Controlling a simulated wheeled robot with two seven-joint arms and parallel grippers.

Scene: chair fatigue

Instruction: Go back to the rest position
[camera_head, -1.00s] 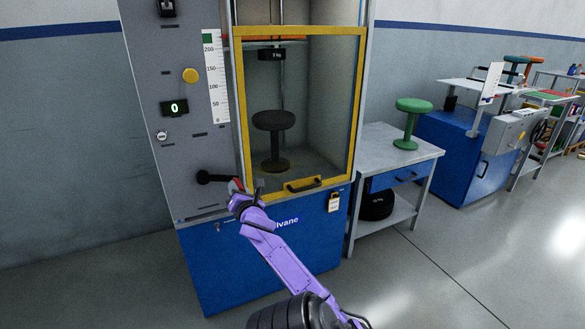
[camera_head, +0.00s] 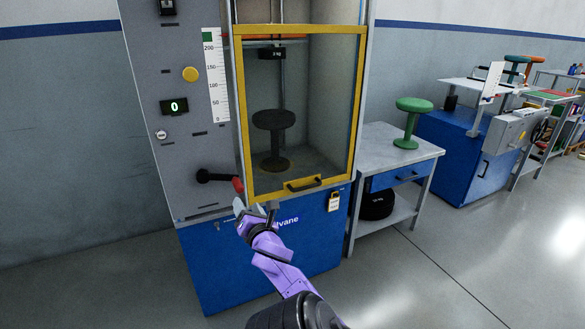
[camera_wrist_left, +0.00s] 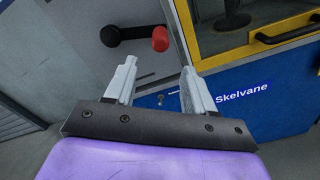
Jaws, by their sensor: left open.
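My left gripper (camera_head: 256,211) is in front of the lower part of the test machine, just below a black lever (camera_head: 212,177) with a red knob (camera_head: 238,184). In the left wrist view its two fingers (camera_wrist_left: 158,88) are spread apart with nothing between them. The lever's red knob (camera_wrist_left: 160,39) shows ahead of the fingertips, apart from them. The purple left arm reaches up from the bottom of the head view. My right gripper is in neither view.
The machine's yellow-framed door (camera_head: 303,185) is down, with a dark stool (camera_head: 273,135) behind it. A grey side table (camera_head: 376,152) on the right bears a green stool (camera_head: 412,120). A blue workbench (camera_head: 462,150) stands farther right. Open floor lies at the front right.

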